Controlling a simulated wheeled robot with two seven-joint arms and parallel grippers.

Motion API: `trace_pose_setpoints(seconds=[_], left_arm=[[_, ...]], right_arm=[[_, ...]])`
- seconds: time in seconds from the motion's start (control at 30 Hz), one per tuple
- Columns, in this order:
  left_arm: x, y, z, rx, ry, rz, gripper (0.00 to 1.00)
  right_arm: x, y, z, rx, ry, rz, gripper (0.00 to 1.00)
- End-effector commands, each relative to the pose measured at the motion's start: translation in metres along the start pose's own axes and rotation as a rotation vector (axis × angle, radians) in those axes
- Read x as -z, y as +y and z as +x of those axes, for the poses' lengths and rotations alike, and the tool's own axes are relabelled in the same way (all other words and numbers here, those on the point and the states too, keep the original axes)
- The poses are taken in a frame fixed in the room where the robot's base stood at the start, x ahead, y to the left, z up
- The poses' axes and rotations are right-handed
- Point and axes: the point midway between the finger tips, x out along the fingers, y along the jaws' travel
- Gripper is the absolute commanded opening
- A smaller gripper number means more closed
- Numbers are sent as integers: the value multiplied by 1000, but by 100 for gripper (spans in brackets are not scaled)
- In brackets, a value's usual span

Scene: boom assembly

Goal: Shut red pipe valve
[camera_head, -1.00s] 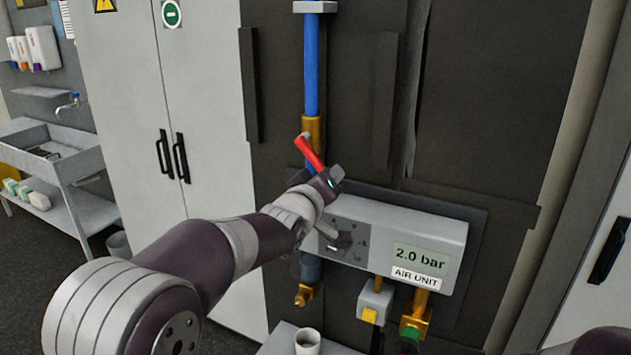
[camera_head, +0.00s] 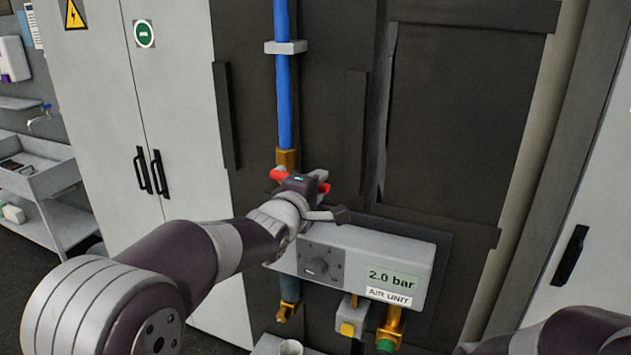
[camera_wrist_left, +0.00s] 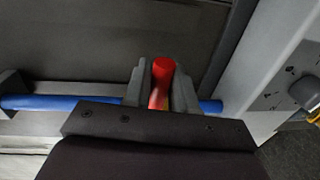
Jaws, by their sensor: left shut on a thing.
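The red valve handle (camera_head: 278,175) sits on the brass valve body (camera_head: 287,159) at the lower part of the blue pipe (camera_head: 284,95). It now lies nearly crosswise to the pipe, and its red ends show on both sides of my gripper. My left gripper (camera_head: 303,183) is shut on the handle and hides its middle. In the left wrist view, the red handle (camera_wrist_left: 162,72) stands between the two grey fingers, with the blue pipe (camera_wrist_left: 45,103) running crosswise behind. Part of my right arm shows at the bottom right of the head view; its gripper is out of view.
The white air unit (camera_head: 375,265) with a dial and a 2.0 bar display is just below and right of my left gripper. Grey cabinets (camera_head: 160,110) are on the left.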

Motion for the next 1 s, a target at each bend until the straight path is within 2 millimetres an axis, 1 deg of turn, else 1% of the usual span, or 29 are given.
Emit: trace_pose_setpoints(seconds=[0.03, 0.2, 0.67, 0.7, 0.73, 1.0], left_arm=[[0, 3, 0, 0, -1, -12, 0], [0, 5, 0, 0, -4, -44, 0], [0, 5, -1, -2, -5, -54, 0], [0, 5, -1, -3, -5, -54, 38], [0, 5, -1, -3, -5, -53, 44], [0, 5, -1, -2, -5, -52, 44]], right_arm=[[0, 0, -5, 0, 0, 0, 43], [1, 0, -8, 0, 0, 0, 43], [1, 0, -8, 0, 0, 0, 43], [1, 0, -8, 0, 0, 0, 43], [1, 0, -8, 0, 0, 0, 43], [1, 0, -8, 0, 0, 0, 43]])
